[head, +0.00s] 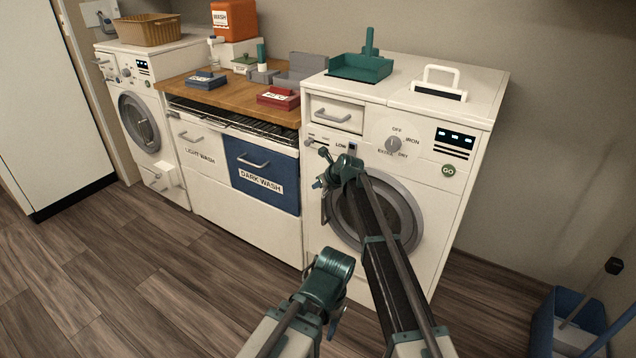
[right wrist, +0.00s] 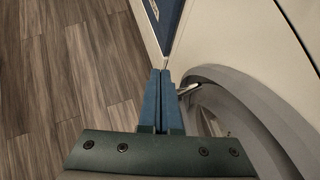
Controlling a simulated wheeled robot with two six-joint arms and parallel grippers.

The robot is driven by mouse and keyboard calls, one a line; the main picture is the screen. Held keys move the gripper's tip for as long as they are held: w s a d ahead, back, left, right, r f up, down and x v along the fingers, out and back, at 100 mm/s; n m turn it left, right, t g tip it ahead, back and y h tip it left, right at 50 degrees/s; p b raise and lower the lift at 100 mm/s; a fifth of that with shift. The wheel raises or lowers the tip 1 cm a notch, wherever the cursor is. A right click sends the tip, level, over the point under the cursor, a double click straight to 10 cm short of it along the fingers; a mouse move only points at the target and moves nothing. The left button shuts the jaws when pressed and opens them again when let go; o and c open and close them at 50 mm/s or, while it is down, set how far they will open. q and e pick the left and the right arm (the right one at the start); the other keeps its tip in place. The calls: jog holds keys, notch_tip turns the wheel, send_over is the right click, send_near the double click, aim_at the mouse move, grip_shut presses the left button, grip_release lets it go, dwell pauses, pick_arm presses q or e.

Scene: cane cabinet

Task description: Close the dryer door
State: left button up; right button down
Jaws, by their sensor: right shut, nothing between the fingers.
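The dryer (head: 446,212) is the white machine on the right, with a dial and a GO button. Its round grey door (head: 408,205) is partly hidden behind my right arm in the head view. I cannot tell whether the door is flush with the front. In the right wrist view, the grey door rim (right wrist: 235,80) curves along the right side, with a small light handle (right wrist: 188,89) at its left. My right gripper (right wrist: 166,74) is shut and empty, just left of that handle. My left arm reaches in at the bottom centre; its fingers do not show clearly.
A cabinet with a blue DARK WASH drawer (head: 263,177) adjoins the dryer's left side. The washer (head: 172,170) stands farther left. A teal dustpan (head: 362,68) and a white handled item (head: 440,80) sit on top. A blue bin (head: 543,330) stands at lower right.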

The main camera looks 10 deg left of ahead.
jog(key=s+a+r+p, duration=0.2)
jog(key=s+r+p, duration=0.3)
jog(key=r, duration=0.1)
jog(key=s+d+f+n+g+h, duration=0.3)
jog(key=s+d+n, duration=1.1)
jog(key=s+d, duration=0.3)
jog(key=s+d+f+n+g+h, duration=0.3)
jog(key=s+d+n, duration=1.1)
jog(key=s, duration=0.5)
jog(key=s+a+n+h, duration=0.1)
jog(key=s+a+n, duration=0.2)
jog(key=s+a, duration=0.45)
notch_tip(320, 180, up, 15)
jog(key=w+a+p, duration=0.1)
jog(key=p, duration=1.4)
jog(key=shift+a+g, duration=0.4)
